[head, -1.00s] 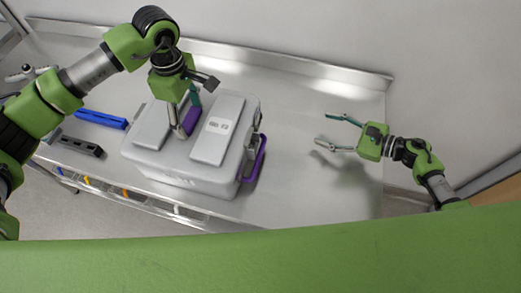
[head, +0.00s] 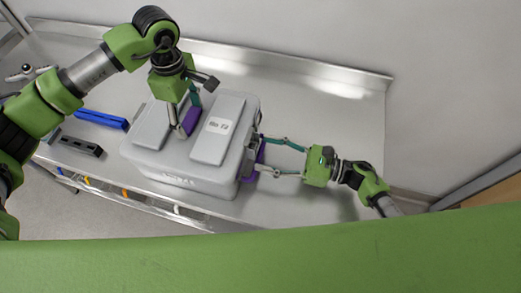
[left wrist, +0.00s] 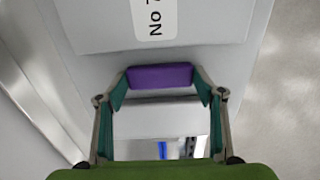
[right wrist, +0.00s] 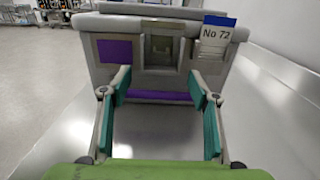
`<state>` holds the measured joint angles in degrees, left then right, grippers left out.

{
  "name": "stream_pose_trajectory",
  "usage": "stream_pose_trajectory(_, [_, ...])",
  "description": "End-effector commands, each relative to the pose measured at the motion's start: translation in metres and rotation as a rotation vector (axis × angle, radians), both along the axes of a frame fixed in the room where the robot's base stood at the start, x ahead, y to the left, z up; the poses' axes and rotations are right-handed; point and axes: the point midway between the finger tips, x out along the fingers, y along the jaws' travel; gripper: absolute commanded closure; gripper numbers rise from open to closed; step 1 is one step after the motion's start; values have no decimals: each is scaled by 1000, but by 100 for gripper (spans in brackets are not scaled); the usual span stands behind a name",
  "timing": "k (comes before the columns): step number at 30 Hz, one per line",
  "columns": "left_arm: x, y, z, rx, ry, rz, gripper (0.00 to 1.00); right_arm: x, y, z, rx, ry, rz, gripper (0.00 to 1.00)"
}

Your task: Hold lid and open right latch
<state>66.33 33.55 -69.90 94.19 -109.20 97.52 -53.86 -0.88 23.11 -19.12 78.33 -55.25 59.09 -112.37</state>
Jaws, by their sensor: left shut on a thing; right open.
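The grey box (head: 180,175) with its grey lid stands on the metal table. My left gripper (head: 187,118) is shut on the purple handle (head: 190,121) on top of the lid, between two raised panels. The left wrist view shows the purple handle (left wrist: 160,76) between both fingertips. My right gripper (head: 257,155) is open at the box's right side, fingers reaching toward the purple latch (head: 260,160). In the right wrist view, the latch's purple bar (right wrist: 160,96) runs across between the open fingertips (right wrist: 160,88). I cannot tell whether they touch it.
A blue bar (head: 101,119) and a dark bar (head: 80,146) lie left of the box. A label reading No 72 (right wrist: 215,35) is on the box side. The table to the right and behind is clear. A raised metal edge (head: 300,65) runs along the back.

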Motion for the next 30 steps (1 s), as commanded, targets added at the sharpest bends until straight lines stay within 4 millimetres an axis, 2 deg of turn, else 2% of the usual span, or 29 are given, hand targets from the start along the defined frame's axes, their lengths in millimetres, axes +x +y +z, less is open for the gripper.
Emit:
stream_pose_trajectory(6, [1,0,1,-2,-2,0,83,8,20,0,-1,1,-1,44])
stream_pose_trajectory(16, [0,0,1,-2,-2,0,83,8,23,-1,-2,2,0,44])
stream_pose_trajectory(22, [0,0,1,-2,-2,0,83,8,22,-1,-2,2,-1,96])
stream_pose_trajectory(23, [0,0,1,-2,-2,0,83,8,22,-1,-2,2,-1,100])
stream_pose_trajectory(30, [0,0,1,-2,-2,0,83,7,21,0,-23,6,3,100])
